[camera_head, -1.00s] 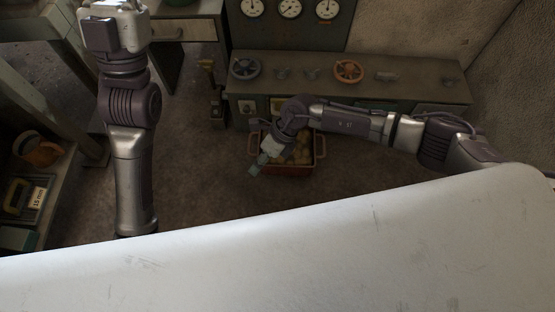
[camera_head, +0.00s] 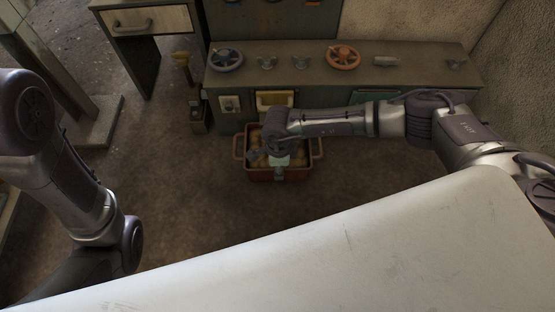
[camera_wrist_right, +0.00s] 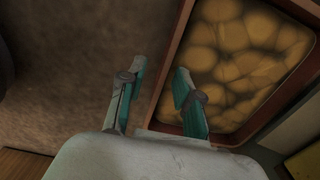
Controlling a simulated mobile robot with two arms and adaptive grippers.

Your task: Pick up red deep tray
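The red deep tray (camera_head: 262,176) stands on the floor in front of the low bench, a handle at each short side. It is filled with several rounded yellow-brown lumps (camera_head: 258,158). My right gripper (camera_head: 280,174) is over the tray's near side, partly covering it. In the right wrist view my right gripper (camera_wrist_right: 160,74) is open, its two teal fingers apart. The tray's rim (camera_wrist_right: 170,60) runs between the fingers, with the right finger over the lumps' side. I cannot tell whether the fingers touch it. My left gripper is out of view; only my left arm shows.
The low bench (camera_head: 410,60) with an orange handwheel (camera_head: 343,57) and a grey handwheel (camera_head: 226,58) stands right behind the tray. A drawer cabinet (camera_head: 150,20) is at the back left. The brown floor (camera_head: 180,200) left of the tray is clear.

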